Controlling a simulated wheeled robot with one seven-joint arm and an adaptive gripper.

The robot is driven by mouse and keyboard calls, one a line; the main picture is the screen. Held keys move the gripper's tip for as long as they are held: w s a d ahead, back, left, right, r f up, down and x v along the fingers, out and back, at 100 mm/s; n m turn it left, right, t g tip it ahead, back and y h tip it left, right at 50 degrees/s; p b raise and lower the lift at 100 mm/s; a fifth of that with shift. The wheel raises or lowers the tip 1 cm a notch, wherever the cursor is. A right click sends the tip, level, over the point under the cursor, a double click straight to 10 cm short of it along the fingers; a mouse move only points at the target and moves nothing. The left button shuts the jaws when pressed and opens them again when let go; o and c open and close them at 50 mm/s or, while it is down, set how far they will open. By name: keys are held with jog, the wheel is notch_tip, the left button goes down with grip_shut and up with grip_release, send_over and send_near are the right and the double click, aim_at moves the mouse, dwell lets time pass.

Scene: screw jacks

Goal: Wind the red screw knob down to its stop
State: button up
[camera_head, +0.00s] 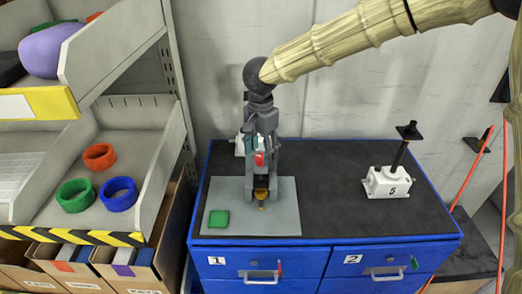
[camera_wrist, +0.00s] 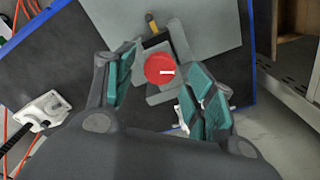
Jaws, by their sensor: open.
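The red screw knob (camera_wrist: 160,68) is round with a white line pointing right in the wrist view. In the head view only a bit of red (camera_head: 259,160) shows between my fingers. My gripper (camera_head: 261,168) points down over the knob and is open. In the wrist view its teal-padded fingers (camera_wrist: 163,76) stand on either side of the knob, with a visible gap on each side. A grey jack frame (camera_wrist: 158,98) shows around the knob, on a grey plate (camera_head: 285,215). The screw below the knob is hidden, so its height cannot be told.
The plate lies on a blue cabinet with a black top (camera_head: 330,210). A green square (camera_head: 219,219) lies on the plate. A white box with a black lever (camera_head: 388,182) stands at right; another white box (camera_head: 239,146) is partly hidden behind my gripper. Shelves with rings (camera_head: 76,195) stand left.

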jog(key=shift+w+f, duration=0.3)
jog(key=shift+f, duration=0.2)
jog(key=shift+w+f, duration=0.3)
jog(key=shift+f, duration=0.2)
jog(key=shift+s+d, duration=0.1)
jog(key=shift+s, duration=0.45)
jog(key=shift+s+r, duration=0.2)
jog(key=shift+s, duration=0.25)
jog(key=shift+w+f, duration=0.4)
jog(key=shift+w, duration=0.15)
jog(key=c, duration=0.4)
jog(key=shift+w, duration=0.15)
jog(key=c, duration=0.4)
jog(key=shift+s+r, duration=0.15)
jog(key=shift+s, duration=0.1)
jog(key=shift+c, duration=1)
